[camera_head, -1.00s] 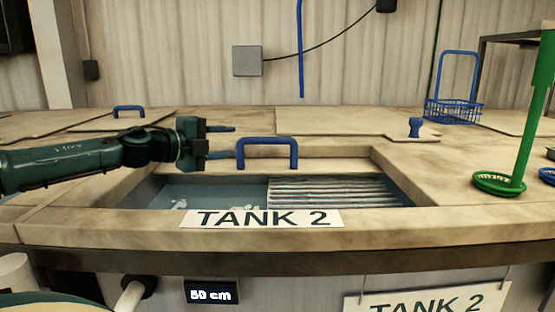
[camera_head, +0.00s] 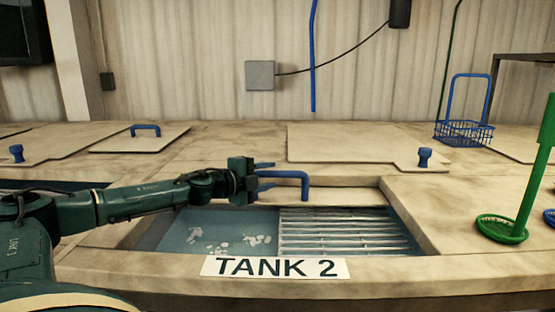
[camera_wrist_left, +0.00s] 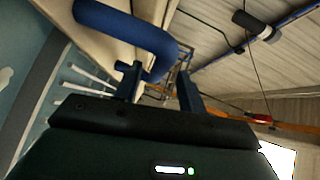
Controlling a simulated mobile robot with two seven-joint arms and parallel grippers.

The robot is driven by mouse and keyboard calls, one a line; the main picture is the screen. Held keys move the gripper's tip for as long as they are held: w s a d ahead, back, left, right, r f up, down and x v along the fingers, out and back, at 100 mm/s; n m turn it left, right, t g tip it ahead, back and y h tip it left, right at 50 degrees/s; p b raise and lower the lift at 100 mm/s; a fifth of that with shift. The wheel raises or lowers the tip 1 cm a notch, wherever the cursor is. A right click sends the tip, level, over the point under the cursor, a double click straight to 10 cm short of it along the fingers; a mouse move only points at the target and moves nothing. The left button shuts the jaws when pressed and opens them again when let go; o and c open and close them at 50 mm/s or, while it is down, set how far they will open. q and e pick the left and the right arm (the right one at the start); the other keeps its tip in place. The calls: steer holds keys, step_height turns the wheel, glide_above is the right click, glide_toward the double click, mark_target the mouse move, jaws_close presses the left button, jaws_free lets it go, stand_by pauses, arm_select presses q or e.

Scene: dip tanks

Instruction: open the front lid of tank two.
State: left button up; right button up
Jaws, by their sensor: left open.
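Tank two's opening lies behind the "TANK 2" sign (camera_head: 275,267). It shows bluish liquid with white bits (camera_head: 222,243) on the left and a ribbed metal grille (camera_head: 345,232) on the right. The front lid (camera_head: 345,193) shows as a beige strip along the opening's back edge, with a blue bar handle (camera_head: 304,184) on it. My left gripper (camera_head: 266,176) is open at the handle's left end, its fingers pointing right. In the left wrist view, the blue handle (camera_wrist_left: 125,28) reaches the space between the open fingers (camera_wrist_left: 160,88). Whether they touch it is unclear. My right gripper is out of view.
A back lid with a blue knob (camera_head: 424,156) lies behind tank two. Another lid with a blue handle (camera_head: 145,130) is at the left. A blue basket (camera_head: 464,132) and a green long-handled strainer (camera_head: 503,228) stand at the right.

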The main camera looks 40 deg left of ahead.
mark_target(273, 175)
arm_select(q)
steer(key=shift+w+d+f+p, duration=0.2)
steer(key=shift+w+p, duration=0.45)
steer(key=shift+w, duration=0.35)
steer(key=shift+w+d+f+p, duration=0.15)
steer(key=shift+w+p, duration=0.5)
steer(key=shift+w, duration=0.35)
steer(key=shift+r, duration=0.1)
steer(key=shift+c, duration=0.2)
jaws_close()
